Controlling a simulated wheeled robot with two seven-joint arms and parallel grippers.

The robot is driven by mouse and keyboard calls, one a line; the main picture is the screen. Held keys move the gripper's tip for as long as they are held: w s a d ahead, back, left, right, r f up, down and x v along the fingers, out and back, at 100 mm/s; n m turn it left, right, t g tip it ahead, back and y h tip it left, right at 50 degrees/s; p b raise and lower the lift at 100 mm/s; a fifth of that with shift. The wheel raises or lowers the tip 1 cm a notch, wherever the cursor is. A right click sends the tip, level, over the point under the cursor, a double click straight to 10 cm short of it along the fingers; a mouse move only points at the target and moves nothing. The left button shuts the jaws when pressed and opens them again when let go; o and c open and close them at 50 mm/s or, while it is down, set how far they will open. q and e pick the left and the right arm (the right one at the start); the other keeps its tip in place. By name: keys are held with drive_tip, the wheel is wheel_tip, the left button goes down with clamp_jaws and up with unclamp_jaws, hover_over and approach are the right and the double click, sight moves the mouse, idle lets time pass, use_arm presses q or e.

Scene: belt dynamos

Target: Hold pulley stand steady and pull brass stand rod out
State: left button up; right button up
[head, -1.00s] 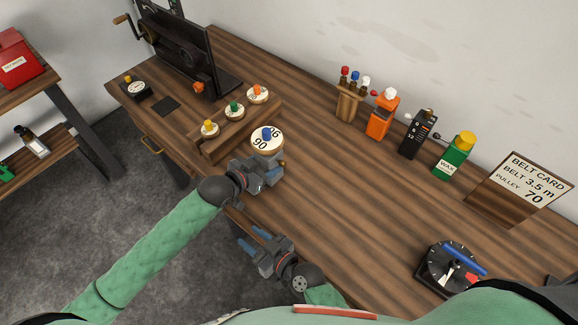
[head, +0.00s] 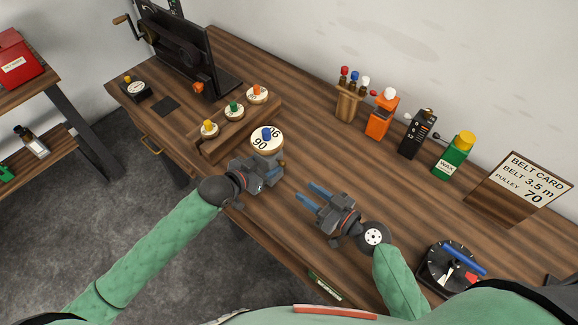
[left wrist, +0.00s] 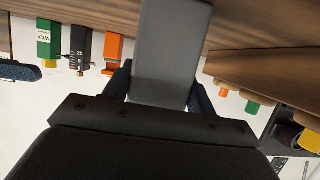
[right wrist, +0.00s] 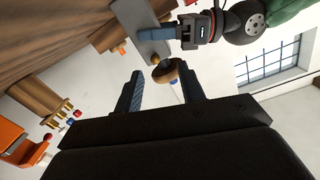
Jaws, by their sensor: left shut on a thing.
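The pulley stand shows as a grey slab between my left fingers in the left wrist view (left wrist: 170,55) and again in the right wrist view (right wrist: 138,22). My left gripper (head: 274,174) is shut on it. A pale pulley disc (head: 266,139) marked 90 and 96, with a blue knob, sits at the stand's top. The brass rod is mostly hidden; what seems to be its end (right wrist: 156,60) shows as a small brass spot beside the pulley. My right gripper (head: 312,195) is open and empty, apart from the stand, fingers pointing toward it.
A wooden rack (head: 236,133) with several knobbed discs stands behind the stand. A dark machine (head: 190,50) is at the back left. Bottles and tools line the wall, with the belt card (head: 520,180) and a dial gauge (head: 450,268) at right.

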sight(285, 165)
drive_tip(key=w+a, duration=0.1)
drive_tip(key=w, duration=0.1)
drive_tip(key=w+a+r, duration=0.1)
drive_tip(key=w+a, duration=0.1)
drive_tip(key=w, duration=0.1)
drive_tip(key=w+a, duration=0.2)
drive_tip(key=w, duration=0.1)
drive_tip(key=shift+w+a+r, duration=0.15)
idle(0.5)
clamp_jaws()
